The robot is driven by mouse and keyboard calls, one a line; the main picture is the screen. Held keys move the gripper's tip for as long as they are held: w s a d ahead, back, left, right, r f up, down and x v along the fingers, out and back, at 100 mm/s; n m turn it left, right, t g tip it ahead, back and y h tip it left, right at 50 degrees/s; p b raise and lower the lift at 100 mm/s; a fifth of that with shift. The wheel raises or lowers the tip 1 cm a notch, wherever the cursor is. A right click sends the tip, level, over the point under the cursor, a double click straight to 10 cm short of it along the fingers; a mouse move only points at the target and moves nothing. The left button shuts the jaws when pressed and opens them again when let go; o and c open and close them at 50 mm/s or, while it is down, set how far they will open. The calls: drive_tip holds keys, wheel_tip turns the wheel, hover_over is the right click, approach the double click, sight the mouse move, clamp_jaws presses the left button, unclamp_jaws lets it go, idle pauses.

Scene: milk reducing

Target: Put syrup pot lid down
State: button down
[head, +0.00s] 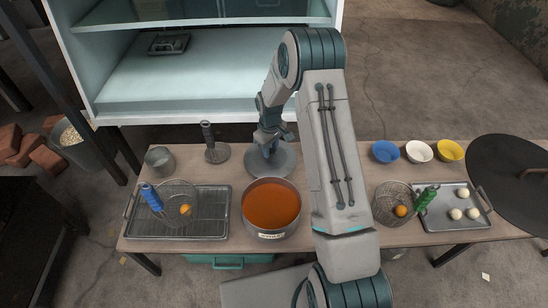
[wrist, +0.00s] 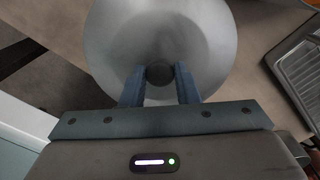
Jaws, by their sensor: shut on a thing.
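The grey round syrup pot lid (head: 284,164) is at the table's back edge, just behind the syrup pot. My gripper (head: 268,150) is above it, shut on its dark knob. In the wrist view the knob (wrist: 159,73) sits between the two blue fingers, with the lid (wrist: 205,35) spread flat beyond them. I cannot tell whether the lid touches the table. The syrup pot (head: 271,233) stands uncovered in front of it, full of orange-brown syrup (head: 270,205).
A metal press with a handle (head: 216,152) and a metal cup (head: 160,160) stand left of the lid. A tray (head: 215,215) with a blue-handled basket (head: 180,190) is left of the pot. A green-handled basket (head: 390,210), bowls (head: 420,151) and another tray (head: 445,195) are right.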

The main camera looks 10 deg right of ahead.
sight(271, 156)
wheel_tip(271, 156, down, 4)
drive_tip(key=shift+w+f+b, duration=0.1)
drive_tip(key=shift+f+b, duration=0.05)
drive_tip(key=shift+b, duration=0.7)
drive_tip(key=c, duration=1.5)
unclamp_jaws()
drive_tip(key=shift+f, duration=0.1)
drive_tip(key=o, duration=0.4)
